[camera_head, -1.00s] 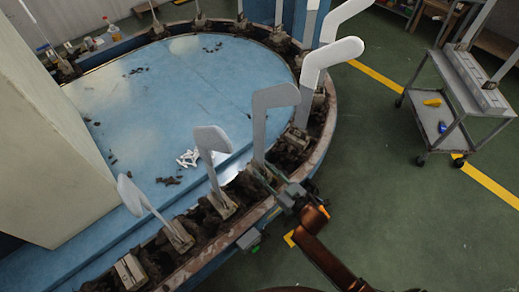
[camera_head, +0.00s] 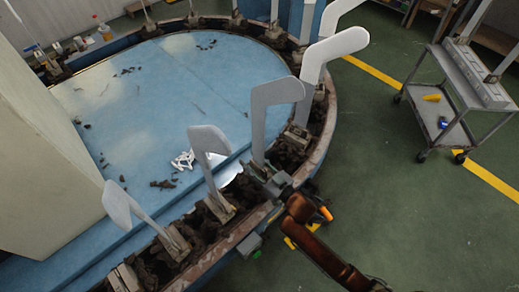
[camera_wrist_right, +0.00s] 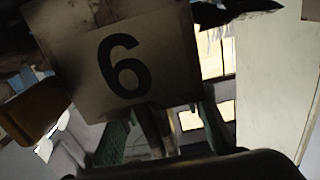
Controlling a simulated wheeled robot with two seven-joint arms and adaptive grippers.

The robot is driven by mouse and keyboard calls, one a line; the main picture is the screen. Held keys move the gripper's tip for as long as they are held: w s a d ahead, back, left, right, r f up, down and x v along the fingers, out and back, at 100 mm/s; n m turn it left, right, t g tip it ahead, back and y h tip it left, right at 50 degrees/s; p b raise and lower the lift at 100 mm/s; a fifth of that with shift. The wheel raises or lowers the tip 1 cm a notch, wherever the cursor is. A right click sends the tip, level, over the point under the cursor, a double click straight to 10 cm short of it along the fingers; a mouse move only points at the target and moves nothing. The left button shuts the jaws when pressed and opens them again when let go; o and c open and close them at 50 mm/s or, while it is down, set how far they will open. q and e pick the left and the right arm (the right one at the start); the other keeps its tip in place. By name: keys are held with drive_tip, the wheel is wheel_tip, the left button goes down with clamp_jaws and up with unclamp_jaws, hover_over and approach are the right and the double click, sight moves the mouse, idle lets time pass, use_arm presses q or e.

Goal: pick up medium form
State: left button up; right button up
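Several pale, flat, foot-shaped forms stand along the rim track in the head view. One upright form (camera_head: 277,93) rises just behind my right gripper (camera_head: 266,181), which is low near its base. Another form (camera_head: 207,142) stands to its left, and a tilted one (camera_head: 118,205) is further left. A larger one (camera_head: 335,46) stands to the right. Sizes are not marked, so I cannot tell which is medium. In the right wrist view the gripper's greenish fingers (camera_wrist_right: 163,136) are apart, below a plate marked 6 (camera_wrist_right: 124,66). My left gripper is not in view.
A blue oval table (camera_head: 150,110) lies inside the track, with dark scraps and small white pieces (camera_head: 183,160) on it. A beige block (camera_head: 45,150) fills the left. A grey trolley (camera_head: 472,75) stands on the green floor at right, which is otherwise mostly clear.

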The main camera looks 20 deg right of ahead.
clamp_jaws()
idle(0.3)
drive_tip(key=shift+r, duration=0.15)
idle(0.4)
drive_tip(key=shift+r, duration=0.2)
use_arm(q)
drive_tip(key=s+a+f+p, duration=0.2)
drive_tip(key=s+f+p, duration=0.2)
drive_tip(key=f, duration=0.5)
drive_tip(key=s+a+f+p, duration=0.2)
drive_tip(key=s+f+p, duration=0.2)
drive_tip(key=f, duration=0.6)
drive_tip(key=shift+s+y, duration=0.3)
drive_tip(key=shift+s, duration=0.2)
use_arm(e)
wheel_tip(320, 180, up, 12)
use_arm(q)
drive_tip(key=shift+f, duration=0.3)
use_arm(e)
drive_tip(key=shift+r, duration=0.3)
